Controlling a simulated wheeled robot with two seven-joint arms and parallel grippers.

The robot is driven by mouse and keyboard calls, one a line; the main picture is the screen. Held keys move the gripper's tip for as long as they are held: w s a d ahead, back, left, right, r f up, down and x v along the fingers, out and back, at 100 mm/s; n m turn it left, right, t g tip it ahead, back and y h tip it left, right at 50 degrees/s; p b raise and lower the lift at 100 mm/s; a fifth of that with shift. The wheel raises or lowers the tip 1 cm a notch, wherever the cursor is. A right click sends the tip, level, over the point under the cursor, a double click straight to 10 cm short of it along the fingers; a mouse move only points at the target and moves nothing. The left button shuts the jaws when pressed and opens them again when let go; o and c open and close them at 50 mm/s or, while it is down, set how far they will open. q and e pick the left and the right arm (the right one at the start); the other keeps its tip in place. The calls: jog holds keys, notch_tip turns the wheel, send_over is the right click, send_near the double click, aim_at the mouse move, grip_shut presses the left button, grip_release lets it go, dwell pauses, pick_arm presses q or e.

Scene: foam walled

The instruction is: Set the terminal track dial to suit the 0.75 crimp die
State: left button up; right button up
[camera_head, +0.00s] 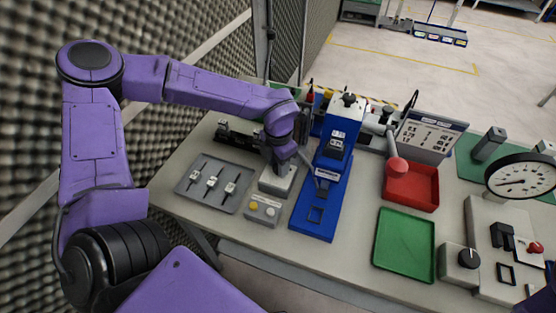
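A blue crimp press (322,185) stands in the middle of the bench. A dark block with pale markings, possibly the die (336,143), sits on its front. Small dark and metal knobs (348,99) show on its top; I cannot tell which is the terminal track dial, and no setting is readable. My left gripper (283,163) points down just left of the press, above a pale grey block (277,181). Its fingers are small and partly hidden, so I cannot tell whether they are open or touching anything. My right gripper is not in view.
A grey tray (187,189) with several tools lies left, near a box with a yellow button (254,206). Red (427,206) and green (404,263) trays lie right of the press. A sign board (430,136), a round gauge (522,176) and a black knob (468,258) are further right.

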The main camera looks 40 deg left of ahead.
pick_arm(q)
jog(key=shift+o, duration=1.2)
jog(key=shift+s, duration=0.1)
notch_tip(320, 180, up, 11)
jog(key=b, duration=0.1)
jog(key=shift+f+b, duration=0.2)
jog(key=shift+b, duration=0.15)
